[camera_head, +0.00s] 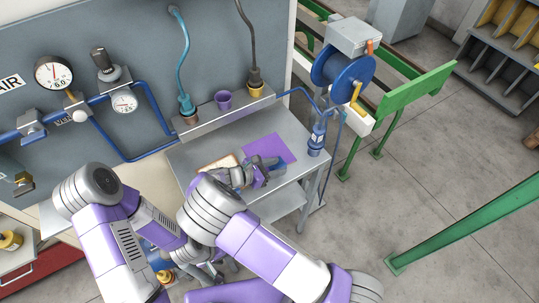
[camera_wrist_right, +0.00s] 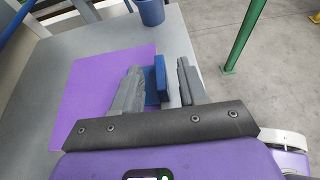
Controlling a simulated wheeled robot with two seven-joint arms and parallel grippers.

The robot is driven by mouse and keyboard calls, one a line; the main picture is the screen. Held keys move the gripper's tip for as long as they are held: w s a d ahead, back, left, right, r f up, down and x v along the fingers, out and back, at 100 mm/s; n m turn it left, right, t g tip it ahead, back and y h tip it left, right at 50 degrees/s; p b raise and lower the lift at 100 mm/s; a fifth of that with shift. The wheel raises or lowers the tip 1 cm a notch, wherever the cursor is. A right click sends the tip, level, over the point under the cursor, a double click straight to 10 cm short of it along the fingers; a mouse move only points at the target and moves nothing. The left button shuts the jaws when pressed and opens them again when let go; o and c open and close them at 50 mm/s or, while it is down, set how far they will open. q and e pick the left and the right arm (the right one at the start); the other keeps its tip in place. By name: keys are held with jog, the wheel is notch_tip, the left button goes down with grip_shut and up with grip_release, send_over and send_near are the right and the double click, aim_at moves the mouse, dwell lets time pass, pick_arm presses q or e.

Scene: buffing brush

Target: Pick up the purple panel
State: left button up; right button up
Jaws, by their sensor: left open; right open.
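The purple panel (camera_head: 270,147) lies flat on the grey table, near its right rear part. In the right wrist view the panel (camera_wrist_right: 95,85) spreads to the left of my fingers and passes under the left one. My right gripper (camera_head: 264,172) is open, low at the panel's near edge in the head view. In its wrist view a blue block-like piece (camera_wrist_right: 160,80) shows between the fingers (camera_wrist_right: 160,72); I cannot tell whether they touch it. My left gripper (camera_head: 210,270) is open near the bottom of the head view, partly hidden by my right arm.
A purple cup (camera_head: 223,97) stands on the ledge behind. A blue reel (camera_head: 342,70) and green rails (camera_head: 415,90) stand to the right.

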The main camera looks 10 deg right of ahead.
jog(key=shift+w+d+f, duration=0.1)
jog(key=shift+d+f, duration=0.05)
jog(key=shift+d, duration=0.2)
jog(key=shift+c, duration=0.4)
grip_shut()
